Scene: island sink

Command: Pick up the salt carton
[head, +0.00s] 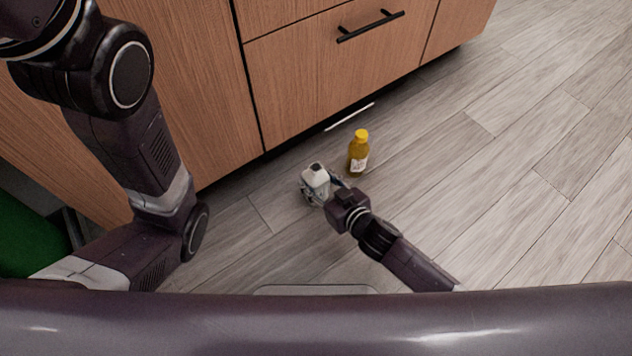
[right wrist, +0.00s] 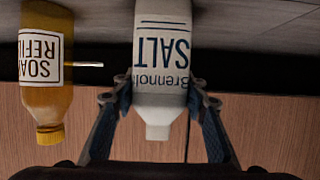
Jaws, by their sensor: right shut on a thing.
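The white salt carton (head: 315,178) stands on the wooden floor in the head view. In the right wrist view the salt carton (right wrist: 163,70) shows upside down with "SALT" lettering, between the two fingers. My right gripper (head: 325,187) is at the carton, with a finger on each side of it, and is shut on it. The same gripper's fingers show in the right wrist view (right wrist: 158,105). My left arm is at the left of the head view, but its gripper is not in view.
A yellow soap refill bottle (head: 358,152) stands close to the right of the carton; it also shows in the right wrist view (right wrist: 45,75). A wooden cabinet (head: 330,75) with a black handle rises behind. A thin white strip (head: 349,117) lies near its base. The floor to the right is clear.

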